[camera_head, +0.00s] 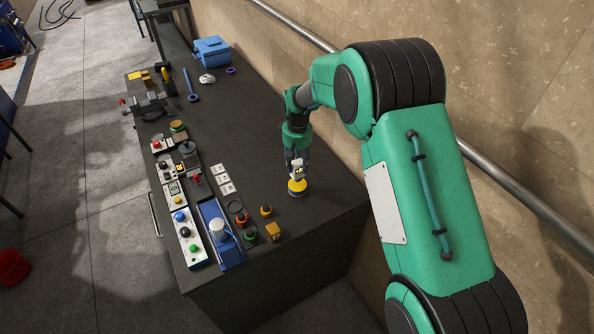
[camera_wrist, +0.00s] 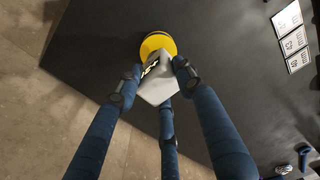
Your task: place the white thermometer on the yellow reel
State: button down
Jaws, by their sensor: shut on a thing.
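The yellow reel (camera_head: 297,188) stands on the dark bench top toward its near right part; in the wrist view the reel (camera_wrist: 156,42) shows just beyond the fingertips. The white thermometer (camera_wrist: 157,86) is between the fingers of my gripper (camera_wrist: 155,88), which are shut on it. It has a dark marked face. In the head view the thermometer (camera_head: 297,171) is right above the reel and partly overlaps it. I cannot tell whether the two touch. My gripper (camera_head: 297,166) points down over the reel.
White labelled cards (camera_head: 222,179) lie left of the reel. A blue device (camera_head: 222,236), button boxes (camera_head: 190,240) and small orange pieces (camera_head: 266,211) are at the near left. A blue toolbox (camera_head: 212,51) stands at the far end. The wall is close on the right.

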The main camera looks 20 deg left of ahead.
aim_at(297, 170)
jog(key=shift+f, duration=1.65)
jog(key=shift+f, duration=0.15)
jog(key=c, duration=1.1)
grip_release()
jog(key=r, duration=1.2)
jog(key=shift+s+d+r, duration=0.1)
jog(key=shift+s, duration=0.1)
